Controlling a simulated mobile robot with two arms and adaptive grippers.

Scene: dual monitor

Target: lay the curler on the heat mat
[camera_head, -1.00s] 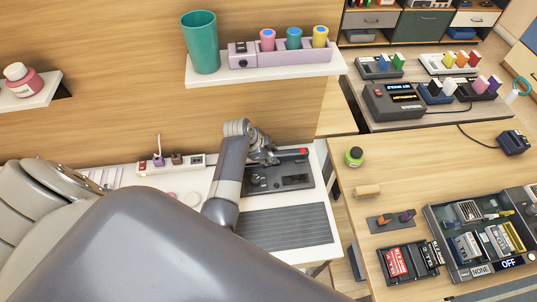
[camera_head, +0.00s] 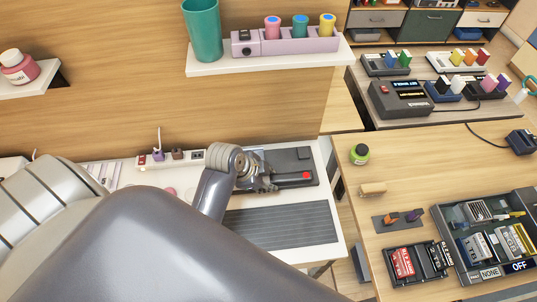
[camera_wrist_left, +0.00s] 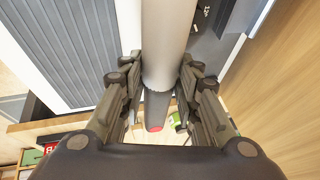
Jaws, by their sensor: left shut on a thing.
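The curler has a pale cylinder and a dark end with a red tip in the left wrist view (camera_wrist_left: 168,45); its dark end also shows in the head view (camera_head: 292,177). My left gripper (camera_head: 262,180) is shut on the curler, with a finger on each side of it in the left wrist view (camera_wrist_left: 160,95). The heat mat (camera_head: 285,228) is a grey ribbed rectangle on the white table, bare where seen; it also shows in the left wrist view (camera_wrist_left: 60,45). In the head view the curler appears just behind the mat, apart from it. My right gripper is out of view.
A dark tray (camera_head: 290,156) lies behind the curler. A power strip (camera_head: 195,158) stands to its left. Above is a wall shelf (camera_head: 265,64) with a green cup (camera_head: 203,30). A wooden table (camera_head: 430,170) with boxes is on the right.

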